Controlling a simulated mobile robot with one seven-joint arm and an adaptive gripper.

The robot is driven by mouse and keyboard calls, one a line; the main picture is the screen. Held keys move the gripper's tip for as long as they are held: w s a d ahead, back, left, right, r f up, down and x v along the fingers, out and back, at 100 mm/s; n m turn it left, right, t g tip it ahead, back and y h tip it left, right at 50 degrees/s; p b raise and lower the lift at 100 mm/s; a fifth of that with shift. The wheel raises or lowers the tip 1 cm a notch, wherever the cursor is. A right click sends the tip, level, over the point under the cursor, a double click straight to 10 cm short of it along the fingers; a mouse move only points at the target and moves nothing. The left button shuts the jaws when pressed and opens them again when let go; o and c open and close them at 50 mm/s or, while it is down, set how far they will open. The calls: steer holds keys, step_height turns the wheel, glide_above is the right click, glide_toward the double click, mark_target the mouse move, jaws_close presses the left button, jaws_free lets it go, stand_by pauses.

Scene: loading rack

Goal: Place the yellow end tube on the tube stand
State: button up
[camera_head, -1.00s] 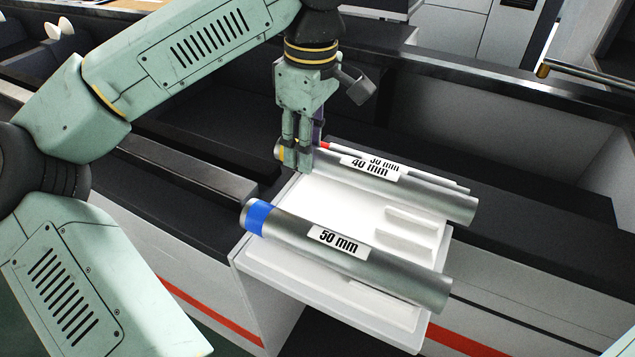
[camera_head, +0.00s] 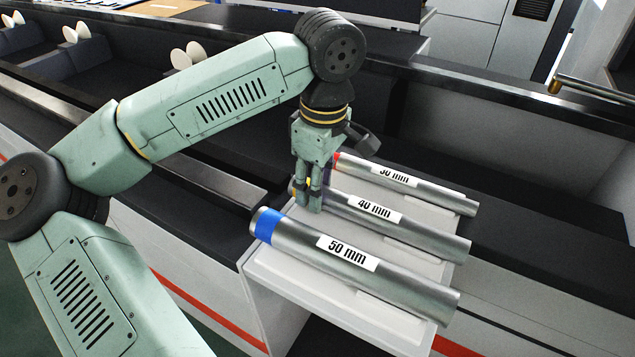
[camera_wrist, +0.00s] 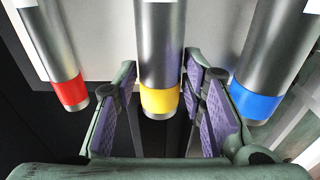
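The yellow end tube (camera_head: 415,232), labelled 40 mm, lies between the 30 mm and 50 mm tubes over the white tube stand (camera_head: 275,272). The middle of it looks level with its neighbours, but its underside is hidden, so I cannot tell whether it touches the stand. My gripper (camera_head: 309,205) points down at its left end, one finger on each side.
The red-banded 30 mm tube (camera_head: 425,192) lies behind it on the stand. The blue-banded 50 mm tube (camera_head: 400,285) lies in front. Both are close to my fingers, with narrow gaps.

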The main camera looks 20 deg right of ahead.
steer(key=o, duration=0.3)
steer(key=shift+r, duration=0.1)
step_height(320, 180, up, 12)
steer(key=shift+s+d+b, duration=0.2)
steer(key=shift+s+b, duration=0.1)
steer(key=shift+b, duration=0.05)
stand_by(0.3)
